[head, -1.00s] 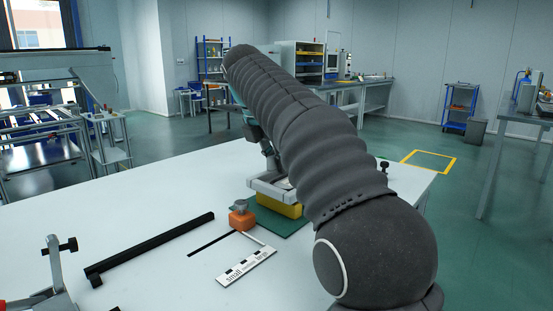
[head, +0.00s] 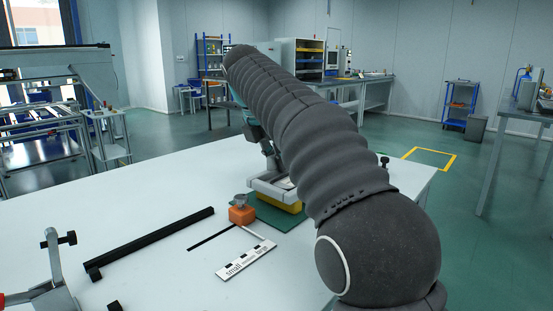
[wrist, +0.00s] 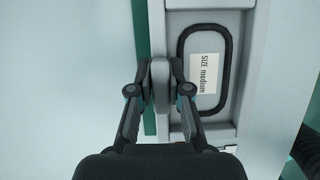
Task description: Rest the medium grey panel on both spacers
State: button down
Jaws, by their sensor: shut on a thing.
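The medium grey panel (wrist: 245,60) fills the right of the wrist view, with a label reading "SIZE medium" inside a black outline. My gripper (wrist: 160,85) is shut on a raised grey part at the panel's left side. In the head view the light grey panel (head: 268,191) is partly behind my arm, just above or on a yellow block (head: 281,204) that looks like a spacer. I cannot tell whether they touch. A second spacer is not clearly visible and may be hidden by the panel or arm.
The yellow block stands on a green mat (head: 283,221).

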jog(key=c, duration=1)
grip_release()
jog(key=shift+c, duration=0.2)
